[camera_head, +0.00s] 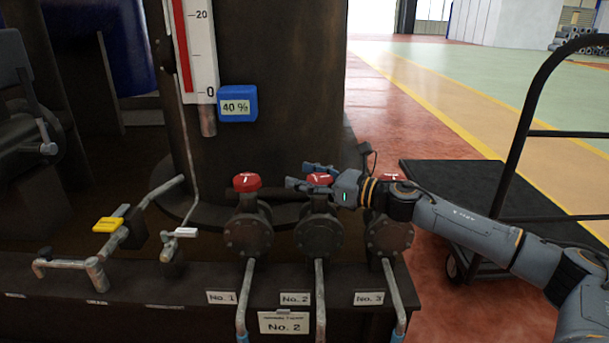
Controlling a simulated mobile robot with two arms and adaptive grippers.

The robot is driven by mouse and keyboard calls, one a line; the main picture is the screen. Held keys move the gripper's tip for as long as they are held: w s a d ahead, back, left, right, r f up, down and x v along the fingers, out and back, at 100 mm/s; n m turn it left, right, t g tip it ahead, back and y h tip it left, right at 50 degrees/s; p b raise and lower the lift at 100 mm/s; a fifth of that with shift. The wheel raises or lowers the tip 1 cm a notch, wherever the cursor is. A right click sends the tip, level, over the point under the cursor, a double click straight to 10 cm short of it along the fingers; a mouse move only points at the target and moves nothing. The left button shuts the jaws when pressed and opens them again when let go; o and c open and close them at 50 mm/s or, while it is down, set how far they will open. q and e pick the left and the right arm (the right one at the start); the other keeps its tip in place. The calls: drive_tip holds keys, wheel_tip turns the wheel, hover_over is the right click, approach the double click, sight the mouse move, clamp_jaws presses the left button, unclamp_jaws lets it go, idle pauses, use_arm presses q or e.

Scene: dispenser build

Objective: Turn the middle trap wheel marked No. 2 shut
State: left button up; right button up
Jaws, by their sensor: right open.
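Three red wheels sit on dark round traps in a row. The middle wheel (319,179) is above the trap body (320,236) behind the label No. 2 (295,299). My right gripper (296,175) comes in from the right, open, with its fingers at the middle wheel. One finger shows on the far side and one at the near left; I cannot tell whether they touch it. The gripper hides part of this wheel. The left wheel (247,182) is clear. The right wheel (389,177) is partly behind my right arm. My left gripper is not in view.
A yellow valve handle (108,224) and a white lever (186,232) sit on pipes at the left. A gauge (198,45) and a blue 40 % tag (237,104) are on the tank above. A black cart (450,190) stands at right. The floor beyond is open.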

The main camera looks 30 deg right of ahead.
drive_tip(key=shift+w+a, duration=0.1)
drive_tip(key=c, duration=1)
drive_tip(key=shift+f, duration=0.1)
drive_tip(key=shift+c, duration=1.1)
